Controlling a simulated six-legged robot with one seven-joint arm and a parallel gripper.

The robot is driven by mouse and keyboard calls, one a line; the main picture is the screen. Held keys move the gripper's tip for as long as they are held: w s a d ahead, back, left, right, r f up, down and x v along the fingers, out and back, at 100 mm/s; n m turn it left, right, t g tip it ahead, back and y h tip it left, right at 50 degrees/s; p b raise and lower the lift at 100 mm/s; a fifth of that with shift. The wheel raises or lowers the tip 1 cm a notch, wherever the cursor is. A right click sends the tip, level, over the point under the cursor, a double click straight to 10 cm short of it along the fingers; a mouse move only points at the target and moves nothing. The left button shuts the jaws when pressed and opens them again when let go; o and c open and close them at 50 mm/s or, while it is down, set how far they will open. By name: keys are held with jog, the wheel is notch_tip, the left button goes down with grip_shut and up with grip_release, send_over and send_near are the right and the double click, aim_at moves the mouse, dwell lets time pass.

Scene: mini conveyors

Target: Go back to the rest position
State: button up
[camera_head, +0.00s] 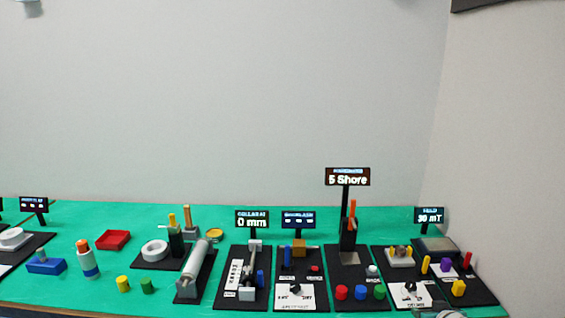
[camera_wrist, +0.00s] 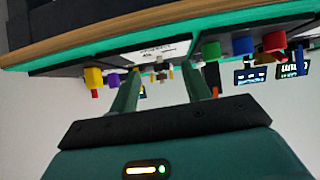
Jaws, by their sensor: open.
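My gripper (camera_wrist: 160,76) shows in the wrist view with its two green fingers apart and nothing between them. The wrist view is upside down, with the table edge (camera_wrist: 60,46) along the top. The fingers are in front of the table's edge and touch nothing that I can see. In the head view I cannot clearly make out my gripper; a small grey shape at the bottom right is cut off by the frame edge.
A green table (camera_head: 60,285) carries a row of black stations with small displays, such as the "5 Shore" sign (camera_head: 347,177). Walls rise behind and at right.

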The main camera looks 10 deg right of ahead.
jog(key=s+a+r+n+g+y, duration=0.1)
jog(key=a+n+g, duration=0.15)
jog(key=a, duration=0.65)
jog(key=s+a+r+n+g, duration=0.1)
jog(key=a+r+g, duration=0.15)
jog(key=a, duration=0.55)
jog(key=s+a+r+m+y, duration=0.1)
jog(key=s+a+r, duration=1.6)
jog(key=s+r, duration=0.1)
jog(key=shift+a, duration=0.15)
jog(key=shift+m, duration=0.35)
